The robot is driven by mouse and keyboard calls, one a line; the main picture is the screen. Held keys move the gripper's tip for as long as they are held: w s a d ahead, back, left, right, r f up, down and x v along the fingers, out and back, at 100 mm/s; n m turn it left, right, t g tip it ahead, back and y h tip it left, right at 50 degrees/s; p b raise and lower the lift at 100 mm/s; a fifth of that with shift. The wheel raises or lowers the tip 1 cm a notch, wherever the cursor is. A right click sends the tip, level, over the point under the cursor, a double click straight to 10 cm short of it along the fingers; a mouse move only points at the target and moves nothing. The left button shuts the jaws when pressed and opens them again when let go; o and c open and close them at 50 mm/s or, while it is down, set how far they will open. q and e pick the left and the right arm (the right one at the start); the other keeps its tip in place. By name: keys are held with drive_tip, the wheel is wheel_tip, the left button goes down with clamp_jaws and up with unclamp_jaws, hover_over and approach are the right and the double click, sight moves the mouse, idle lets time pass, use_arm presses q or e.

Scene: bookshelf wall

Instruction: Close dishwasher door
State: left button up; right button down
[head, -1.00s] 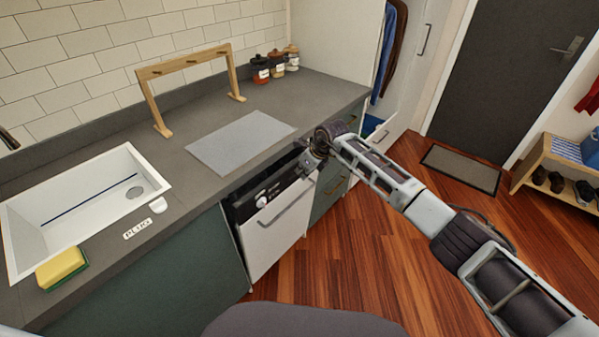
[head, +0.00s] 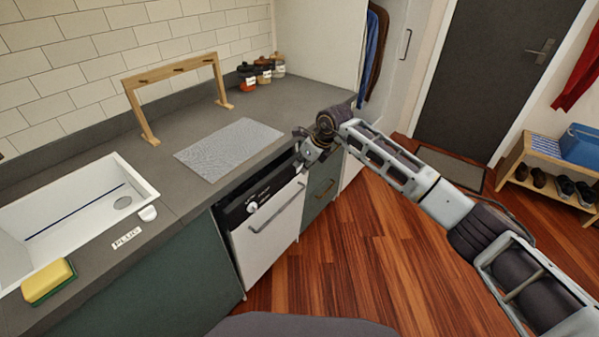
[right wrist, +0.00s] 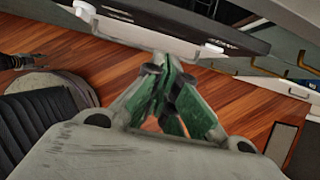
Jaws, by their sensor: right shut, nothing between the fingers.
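The dishwasher door (head: 268,245) is a white panel with a bar handle, under the grey counter. Its black control strip (head: 262,194) has a white knob. The door stands close to upright, with a narrow dark gap below the counter edge; I cannot tell whether it is fully shut. My right gripper (head: 303,158) is at the door's upper right corner and hides that corner. In the right wrist view its green fingers (right wrist: 168,68) are together and empty, with the tips at the white door edge (right wrist: 140,36). Contact is not certain. My left gripper is out of view.
A white sink (head: 75,215), a yellow sponge (head: 48,281) and a grey mat (head: 228,149) are on the counter. A drawer cabinet (head: 321,190) stands right of the dishwasher. Wooden floor (head: 370,260) in front is clear. A shoe bench (head: 545,180) is at far right.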

drive_tip(key=shift+v, duration=1.2)
drive_tip(key=shift+w+a, duration=0.1)
drive_tip(key=shift+a, duration=0.05)
